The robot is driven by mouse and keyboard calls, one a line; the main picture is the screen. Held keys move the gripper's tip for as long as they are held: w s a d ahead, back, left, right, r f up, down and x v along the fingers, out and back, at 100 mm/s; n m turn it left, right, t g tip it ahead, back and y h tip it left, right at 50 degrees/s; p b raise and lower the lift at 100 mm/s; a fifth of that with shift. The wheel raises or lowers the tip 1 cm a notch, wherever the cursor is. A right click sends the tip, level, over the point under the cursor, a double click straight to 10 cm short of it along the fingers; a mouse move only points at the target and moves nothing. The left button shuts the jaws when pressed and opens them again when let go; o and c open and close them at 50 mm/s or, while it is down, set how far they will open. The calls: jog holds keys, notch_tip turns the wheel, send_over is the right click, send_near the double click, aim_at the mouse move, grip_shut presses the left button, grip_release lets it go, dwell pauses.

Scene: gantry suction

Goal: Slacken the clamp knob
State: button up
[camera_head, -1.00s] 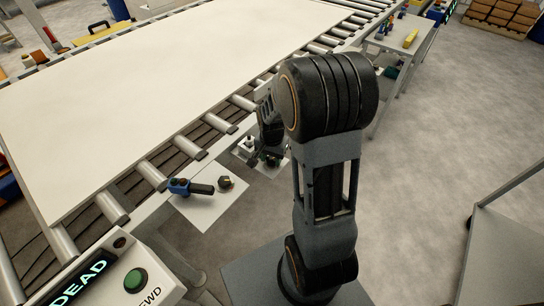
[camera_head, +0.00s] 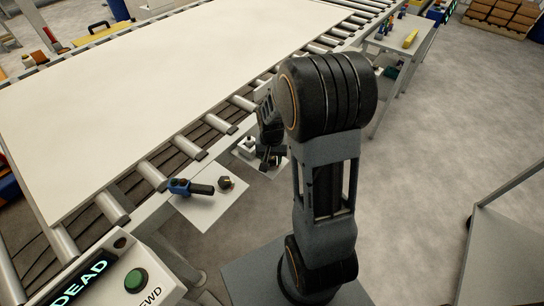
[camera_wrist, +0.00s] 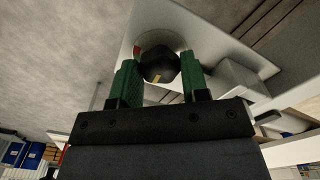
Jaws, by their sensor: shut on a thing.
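The clamp knob (camera_wrist: 159,66) is black with a yellow stripe and sits on a pale round disc with a red mark in the wrist view. My gripper (camera_wrist: 158,73) has its green fingers on both sides of it, shut on it. In the head view my gripper (camera_head: 270,157) is small and dark at the far plate (camera_head: 245,156) beside the conveyor; the gripped knob cannot be made out there.
A nearer plate (camera_head: 207,210) carries a blue-and-black lever (camera_head: 190,187) and another dark knob (camera_head: 226,183). A large white panel (camera_head: 170,80) lies on the rollers. A control box with a green button (camera_head: 135,280) stands at front left.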

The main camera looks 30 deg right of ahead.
aim_at(271, 158)
jog(key=shift+n, duration=1.2)
jog(key=shift+w, duration=0.1)
jog(key=o, duration=0.9)
notch_tip(271, 158, up, 14)
jog(key=shift+f+p, duration=0.1)
jog(key=shift+p, duration=0.65)
